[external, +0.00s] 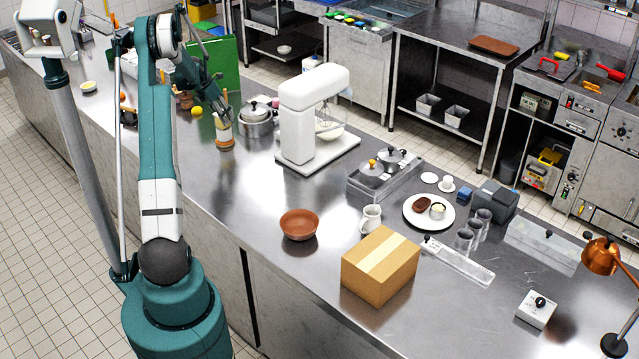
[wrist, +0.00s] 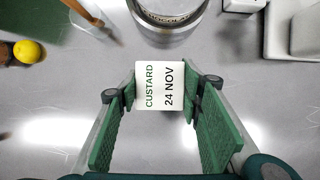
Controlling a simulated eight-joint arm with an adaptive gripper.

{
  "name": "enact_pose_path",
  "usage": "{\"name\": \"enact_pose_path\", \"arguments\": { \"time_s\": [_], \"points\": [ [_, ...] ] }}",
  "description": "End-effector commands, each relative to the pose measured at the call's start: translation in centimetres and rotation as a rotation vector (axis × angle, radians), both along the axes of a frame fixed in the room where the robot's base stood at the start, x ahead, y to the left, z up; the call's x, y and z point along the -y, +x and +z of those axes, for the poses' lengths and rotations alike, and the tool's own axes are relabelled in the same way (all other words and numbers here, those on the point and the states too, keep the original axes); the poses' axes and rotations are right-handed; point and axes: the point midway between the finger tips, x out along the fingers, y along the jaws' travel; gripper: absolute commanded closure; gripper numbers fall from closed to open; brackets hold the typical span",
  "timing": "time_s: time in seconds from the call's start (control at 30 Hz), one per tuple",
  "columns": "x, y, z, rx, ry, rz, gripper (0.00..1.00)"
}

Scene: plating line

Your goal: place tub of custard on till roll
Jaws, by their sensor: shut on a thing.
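The tub of custard (wrist: 160,86) shows its white top, marked CUSTARD 24 NOV, in the wrist view. My gripper (wrist: 160,88) is shut on it, with a green finger at each side. In the external view the tub (external: 224,130) is white above and orange-brown below, under my gripper (external: 221,112) on the far-left part of the counter. I cannot tell whether its base touches the counter. I cannot pick out the till roll for sure; a small flat white round thing (external: 429,178) lies near the dark box at the right.
Steel pots (external: 256,119) stand close behind the tub, and a white mixer (external: 312,115) stands to its right. A brown bowl (external: 299,224), a cardboard box (external: 380,264), a jug (external: 371,218) and a plate (external: 418,222) lie further right. Counter left of the bowl is clear.

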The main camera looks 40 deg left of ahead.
Motion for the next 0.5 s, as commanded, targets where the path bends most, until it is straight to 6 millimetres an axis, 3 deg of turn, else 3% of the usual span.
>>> {"name": "enact_pose_path", "arguments": {
  "time_s": [0.37,0.4,0.5],
  "points": [
    [0.0,0.0,-0.34,0.0,0.0,0.0,0.78],
    [0.0,0.0,-0.38,0.0,0.0,0.0,0.62],
    [0.0,0.0,-0.29,0.0,0.0,0.0,0.49]
  ]
}}
